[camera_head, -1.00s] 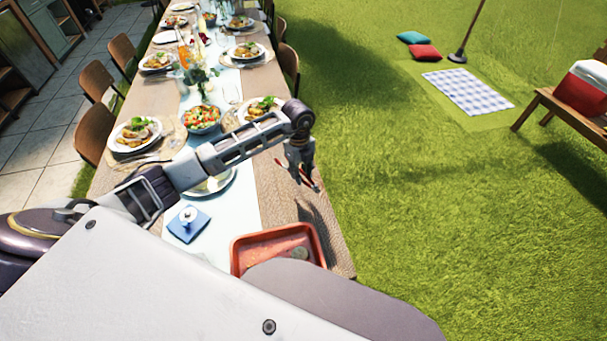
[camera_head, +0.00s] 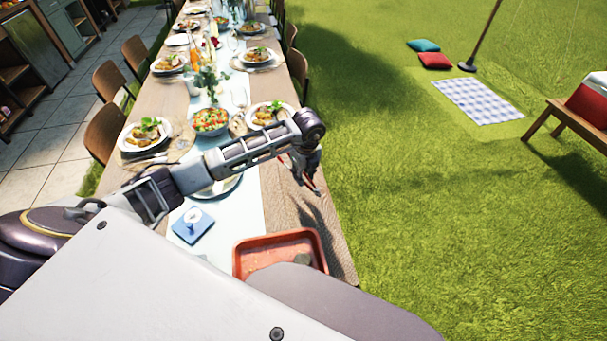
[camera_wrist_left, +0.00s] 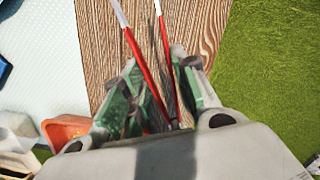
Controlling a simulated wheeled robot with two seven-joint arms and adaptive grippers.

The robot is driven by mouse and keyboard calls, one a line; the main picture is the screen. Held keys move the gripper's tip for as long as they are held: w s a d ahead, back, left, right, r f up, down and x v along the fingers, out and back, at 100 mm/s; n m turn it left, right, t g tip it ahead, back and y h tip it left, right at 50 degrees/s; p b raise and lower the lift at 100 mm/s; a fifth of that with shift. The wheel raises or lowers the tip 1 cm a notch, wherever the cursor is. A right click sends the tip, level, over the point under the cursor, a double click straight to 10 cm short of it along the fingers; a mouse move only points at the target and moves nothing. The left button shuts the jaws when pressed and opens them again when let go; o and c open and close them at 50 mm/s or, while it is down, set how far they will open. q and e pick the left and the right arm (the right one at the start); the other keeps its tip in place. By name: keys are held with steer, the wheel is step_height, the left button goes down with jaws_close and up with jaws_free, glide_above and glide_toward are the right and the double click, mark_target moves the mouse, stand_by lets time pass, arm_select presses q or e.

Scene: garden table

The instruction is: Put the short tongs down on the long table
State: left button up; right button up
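My left gripper (camera_head: 306,181) hangs over the bare wooden right edge of the long table (camera_head: 280,207), near its close end. In the left wrist view its two fingers (camera_wrist_left: 155,95) are closed around the short tongs (camera_wrist_left: 141,62), which have red arms and pale tips. The tips point away from the gripper, over the wood planks. In the head view the tongs (camera_head: 313,186) show only as a thin red piece at the fingertips. A shadow falls on the table below, so they appear to be above it. My right gripper is not in view.
A red tray (camera_head: 240,264) lies at the table's near end, partly hidden by my body. A blue square item (camera_head: 188,233) lies left of it. Plates of food and a salad bowl (camera_head: 209,122) stand farther back. Bare wood lies between gripper and tray; grass is to the right.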

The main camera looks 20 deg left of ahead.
mark_target(303, 194)
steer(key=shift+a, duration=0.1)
arm_select(q)
step_height(303, 194, down, 3)
steer(key=shift+f+b, duration=0.15)
steer(key=shift+b, duration=1)
steer(key=shift+f, duration=0.25)
steer(key=shift+f+b, duration=0.85)
steer(key=shift+f, duration=0.4)
steer(key=shift+f+b, duration=0.65)
steer(key=shift+f, duration=0.45)
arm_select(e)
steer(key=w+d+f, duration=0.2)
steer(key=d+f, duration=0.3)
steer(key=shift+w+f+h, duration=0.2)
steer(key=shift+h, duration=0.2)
